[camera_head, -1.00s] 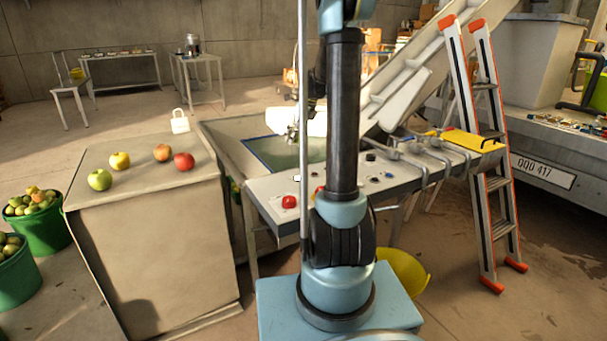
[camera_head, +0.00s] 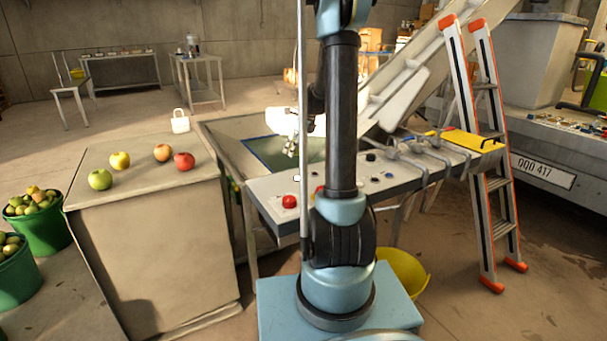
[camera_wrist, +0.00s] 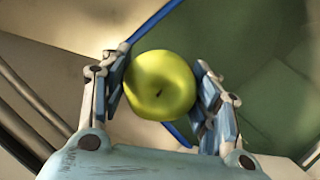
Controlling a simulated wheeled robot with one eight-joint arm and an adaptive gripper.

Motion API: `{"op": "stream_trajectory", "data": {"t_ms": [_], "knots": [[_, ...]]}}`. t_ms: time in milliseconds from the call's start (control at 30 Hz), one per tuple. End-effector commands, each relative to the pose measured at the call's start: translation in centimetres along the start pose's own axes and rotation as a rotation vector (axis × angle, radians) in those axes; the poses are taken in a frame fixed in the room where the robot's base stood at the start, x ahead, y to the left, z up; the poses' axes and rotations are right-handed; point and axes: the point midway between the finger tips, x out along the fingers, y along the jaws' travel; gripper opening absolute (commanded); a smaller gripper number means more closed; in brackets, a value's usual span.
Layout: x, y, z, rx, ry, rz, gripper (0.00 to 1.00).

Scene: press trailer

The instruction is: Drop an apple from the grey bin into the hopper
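My gripper (camera_wrist: 165,88) is shut on a yellow-green apple (camera_wrist: 160,85), with a finger against each side. In the head view my gripper (camera_head: 290,146) is small, over the hopper, and the apple cannot be made out there. The hopper (camera_head: 222,137) is a grey basin with a blue-edged green inside, which also shows beneath the apple in the wrist view (camera_wrist: 235,50). No clear grey bin shows. A grey-beige box (camera_head: 165,250) to the left has several apples on its flat top, among them a green one (camera_head: 100,179) and a red one (camera_head: 184,161).
A control panel with a red button (camera_head: 289,201) stands in front of the hopper. A pale chute (camera_head: 405,85) slopes up behind it. An orange-edged ladder (camera_head: 490,150) stands to the right. Green buckets of fruit (camera_head: 45,232) stand at the far left.

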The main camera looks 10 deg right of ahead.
Motion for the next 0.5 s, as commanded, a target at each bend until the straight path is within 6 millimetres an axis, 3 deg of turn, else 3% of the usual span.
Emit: {"op": "stream_trajectory", "data": {"t_ms": [100, 500], "knots": [[-0.01, 0.0, 0.0, 0.0, 0.0, 0.0, 0.78], [-0.31, 0.01, -0.01, 0.0, 0.0, 0.0, 0.78]]}}
